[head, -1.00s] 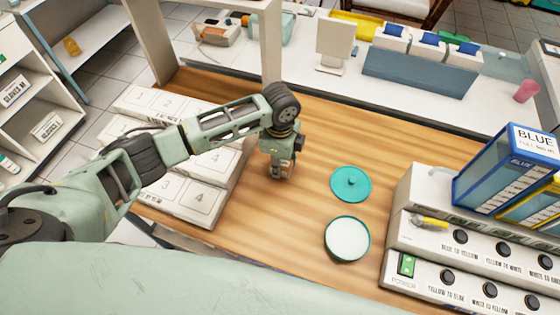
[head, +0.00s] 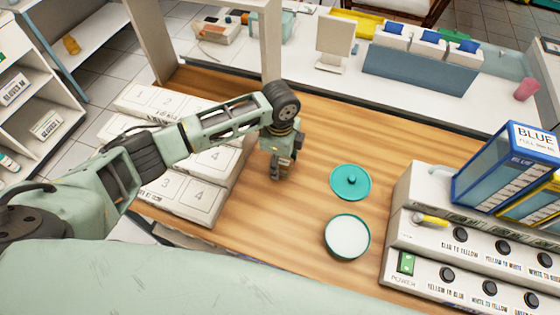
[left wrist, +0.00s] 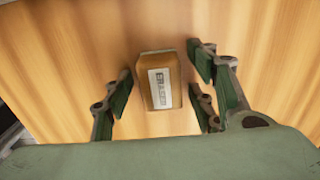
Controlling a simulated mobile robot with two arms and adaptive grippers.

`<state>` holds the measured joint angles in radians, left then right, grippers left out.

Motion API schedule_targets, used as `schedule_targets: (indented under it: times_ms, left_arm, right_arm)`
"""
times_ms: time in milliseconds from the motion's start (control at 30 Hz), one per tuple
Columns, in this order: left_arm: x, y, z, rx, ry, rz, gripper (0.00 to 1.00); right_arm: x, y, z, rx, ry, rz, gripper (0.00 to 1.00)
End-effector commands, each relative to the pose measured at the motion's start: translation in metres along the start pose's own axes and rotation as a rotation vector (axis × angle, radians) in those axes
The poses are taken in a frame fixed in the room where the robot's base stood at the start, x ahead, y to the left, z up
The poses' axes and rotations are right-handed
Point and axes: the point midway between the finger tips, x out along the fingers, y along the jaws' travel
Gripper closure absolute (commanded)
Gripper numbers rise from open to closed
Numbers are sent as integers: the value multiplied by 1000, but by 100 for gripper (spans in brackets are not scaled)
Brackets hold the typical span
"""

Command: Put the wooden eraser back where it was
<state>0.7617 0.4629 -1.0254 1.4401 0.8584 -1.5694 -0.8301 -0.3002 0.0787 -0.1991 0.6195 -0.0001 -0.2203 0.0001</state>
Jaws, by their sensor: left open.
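The wooden eraser (left wrist: 160,82) lies on the wooden table, with a white label reading ERASER, in the left wrist view. My left gripper (left wrist: 163,88) is open around it, with its fingers on both sides and a gap visible on each side. In the head view my left gripper (head: 277,172) points down close to the table, to the right of the white numbered boxes, and the eraser is hidden there. My right gripper is not in view.
White numbered boxes (head: 185,197) stand left of the gripper. A teal lid (head: 350,182) and an open teal-rimmed round container (head: 347,237) lie to its right. A white device with knobs (head: 440,262) stands at the far right. Bare table (head: 265,225) lies in front.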

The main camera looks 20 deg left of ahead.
Motion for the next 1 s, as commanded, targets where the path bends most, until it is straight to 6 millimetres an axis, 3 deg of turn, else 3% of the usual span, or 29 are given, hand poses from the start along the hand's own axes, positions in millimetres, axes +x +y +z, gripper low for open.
schedule_targets:
  times_ms: [533, 733, 1000]
  left_arm:
    - [-102, -2, 0, -1, 1, -5, 48]
    - [-118, -1, 0, -1, 2, -2, 48]
    - [-120, -1, 0, -1, 1, -1, 48]
  right_arm:
    - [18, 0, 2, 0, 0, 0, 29]
    - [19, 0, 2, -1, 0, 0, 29]
    - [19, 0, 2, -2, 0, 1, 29]
